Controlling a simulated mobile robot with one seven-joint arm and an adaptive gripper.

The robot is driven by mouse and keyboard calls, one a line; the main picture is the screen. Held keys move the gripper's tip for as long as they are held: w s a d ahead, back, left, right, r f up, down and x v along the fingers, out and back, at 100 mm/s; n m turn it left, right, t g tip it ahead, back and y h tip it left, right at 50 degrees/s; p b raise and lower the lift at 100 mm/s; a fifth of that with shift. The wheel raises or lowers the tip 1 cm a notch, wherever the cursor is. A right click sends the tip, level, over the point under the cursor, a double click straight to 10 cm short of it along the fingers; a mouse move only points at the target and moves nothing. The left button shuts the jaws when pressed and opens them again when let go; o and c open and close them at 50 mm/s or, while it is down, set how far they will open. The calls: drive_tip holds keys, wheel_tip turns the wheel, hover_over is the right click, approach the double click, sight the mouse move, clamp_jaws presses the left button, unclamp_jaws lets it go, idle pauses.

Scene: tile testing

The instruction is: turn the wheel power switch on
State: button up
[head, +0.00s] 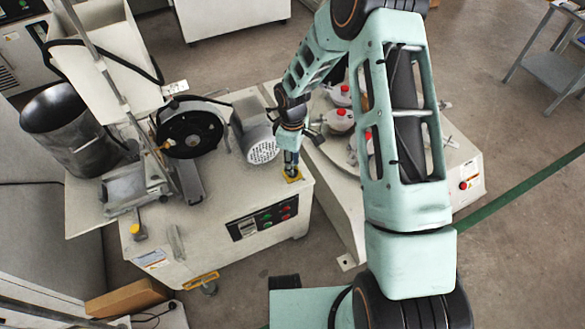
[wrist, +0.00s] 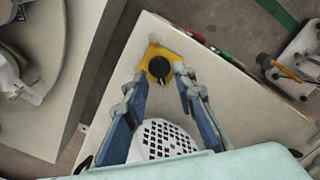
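The wheel power switch is a black rotary knob on a yellow plate (head: 292,175), on the top of the cream machine near its right edge. In the wrist view the black knob (wrist: 158,68) has a pale pointer mark toward its lower right. My gripper (head: 291,161) is above the switch, pointing down. In the wrist view my gripper (wrist: 160,77) is open, with one blue finger on each side of the knob at the tips. Nothing is held. I cannot tell whether the fingertips touch the knob or plate.
A grey motor with a white perforated cover (head: 262,146) sits close to the left of my gripper. A black wheel (head: 190,131) is further left. A panel with green and red buttons (head: 262,217) is on the machine's front. Another machine with red-capped parts (head: 340,120) stands to the right.

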drive_tip(key=shift+f, duration=1.05)
clamp_jaws()
